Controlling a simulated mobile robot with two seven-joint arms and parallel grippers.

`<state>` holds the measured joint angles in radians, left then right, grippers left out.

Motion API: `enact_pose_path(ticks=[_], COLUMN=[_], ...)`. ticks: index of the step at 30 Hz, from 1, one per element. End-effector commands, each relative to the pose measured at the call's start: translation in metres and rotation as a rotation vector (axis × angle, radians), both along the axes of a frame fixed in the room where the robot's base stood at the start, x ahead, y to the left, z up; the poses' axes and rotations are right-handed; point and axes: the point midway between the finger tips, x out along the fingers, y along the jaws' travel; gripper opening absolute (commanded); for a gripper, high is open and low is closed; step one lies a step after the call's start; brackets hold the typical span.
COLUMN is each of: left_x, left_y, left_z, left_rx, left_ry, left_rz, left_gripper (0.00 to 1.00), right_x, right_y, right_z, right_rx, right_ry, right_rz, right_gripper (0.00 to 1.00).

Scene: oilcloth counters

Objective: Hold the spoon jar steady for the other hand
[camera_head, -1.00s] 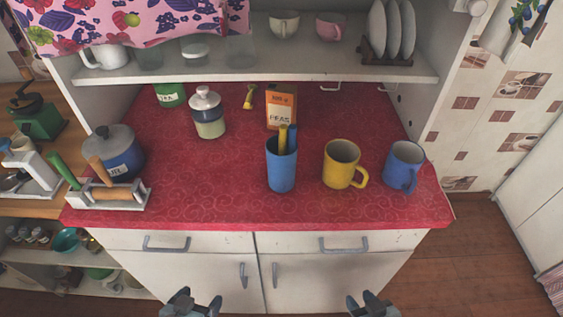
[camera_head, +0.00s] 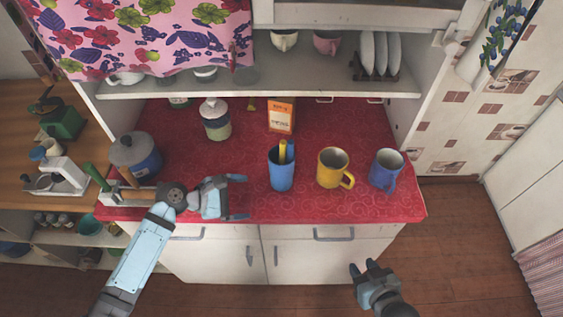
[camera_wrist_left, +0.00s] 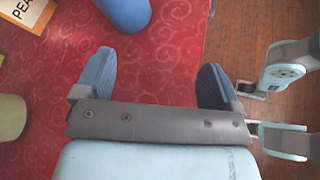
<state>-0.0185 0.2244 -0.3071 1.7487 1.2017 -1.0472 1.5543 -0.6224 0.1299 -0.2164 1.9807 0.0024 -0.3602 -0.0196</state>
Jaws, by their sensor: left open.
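The spoon jar (camera_head: 281,172) is a blue cup standing upright on the red counter, with yellow and blue handles sticking out of its top. Its lower part also shows at the top of the left wrist view (camera_wrist_left: 124,12). My left gripper (camera_head: 238,198) is over the counter's front part, left of the jar and a little nearer the front edge. Its fingers are apart with nothing between them, also in the left wrist view (camera_wrist_left: 155,80). My right gripper (camera_head: 364,267) is in front of the counter, away from the jar, with its fingers apart and empty.
A yellow mug (camera_head: 331,168) and a blue mug (camera_head: 385,172) stand right of the jar. An orange box (camera_head: 281,116) is behind it. A lidded jar (camera_head: 215,120) and a grey-lidded blue pot (camera_head: 136,155) stand left. A shelf (camera_head: 300,83) overhangs the back.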

Motion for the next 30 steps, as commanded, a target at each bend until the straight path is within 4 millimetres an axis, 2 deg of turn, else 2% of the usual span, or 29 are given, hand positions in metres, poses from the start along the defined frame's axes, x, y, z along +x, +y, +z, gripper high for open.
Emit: enact_pose_path(ticks=[3,6,14,25,30], left_x=[0.023,0.035,0.048,0.062,0.068], left_y=[-0.002,-0.002,-0.011,-0.060,-0.078], left_z=[0.007,0.012,0.011,-0.007,-0.008], left_rx=[-0.120,-0.193,-0.250,-0.250,-0.248], left_ry=[0.154,0.253,0.331,0.328,0.327], left_rz=[0.074,0.115,0.148,0.145,0.148], left_gripper=[0.89,0.89,0.89,0.89,0.89], right_x=[0.000,0.000,0.000,0.000,0.001], right_y=[0.000,0.000,0.000,0.004,0.005], right_z=[0.003,0.004,-0.003,-0.031,-0.020], right_rx=[0.000,-0.001,0.001,0.008,0.008], right_ry=[-0.002,-0.002,-0.003,0.003,0.000], right_rz=[-0.001,0.000,0.000,0.008,0.009], right_gripper=[0.37,0.37,0.37,0.37,0.37])
